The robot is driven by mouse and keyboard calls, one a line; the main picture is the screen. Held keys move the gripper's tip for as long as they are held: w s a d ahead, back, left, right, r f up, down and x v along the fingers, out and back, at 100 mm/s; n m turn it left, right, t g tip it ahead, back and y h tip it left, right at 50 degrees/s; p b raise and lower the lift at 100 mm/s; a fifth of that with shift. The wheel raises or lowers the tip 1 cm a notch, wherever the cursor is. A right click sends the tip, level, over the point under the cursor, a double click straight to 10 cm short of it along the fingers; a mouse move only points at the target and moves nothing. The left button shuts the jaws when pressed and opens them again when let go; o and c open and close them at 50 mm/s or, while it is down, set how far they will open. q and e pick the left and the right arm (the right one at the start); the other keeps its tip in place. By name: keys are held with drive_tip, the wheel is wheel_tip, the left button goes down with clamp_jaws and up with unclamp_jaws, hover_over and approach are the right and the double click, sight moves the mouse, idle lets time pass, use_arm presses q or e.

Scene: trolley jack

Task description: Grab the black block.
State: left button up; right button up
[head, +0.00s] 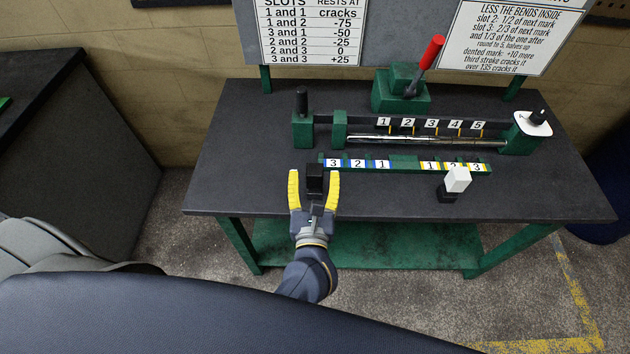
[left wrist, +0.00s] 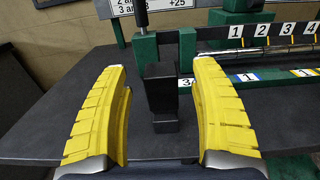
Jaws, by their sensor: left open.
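The black block (head: 315,177) stands on the dark bench top at the left end of the numbered green strip. My left gripper (head: 314,184) is open, with its yellow fingers on either side of the block. In the left wrist view the black block (left wrist: 161,95) stands upright between the open fingers (left wrist: 160,108), with gaps on both sides. I cannot see it touching either finger. My right gripper is not in view.
A green strip (head: 402,165) with number labels runs right from the block. A white block (head: 458,179) sits on a dark base at right. Behind stand a green fixture with a metal bar (head: 430,140) and a red-handled lever (head: 432,52). The bench front (head: 390,200) is clear.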

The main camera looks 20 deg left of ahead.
use_arm(q)
drive_tip(key=shift+x, duration=1.45)
drive_tip(key=shift+r, duration=0.1)
clamp_jaws()
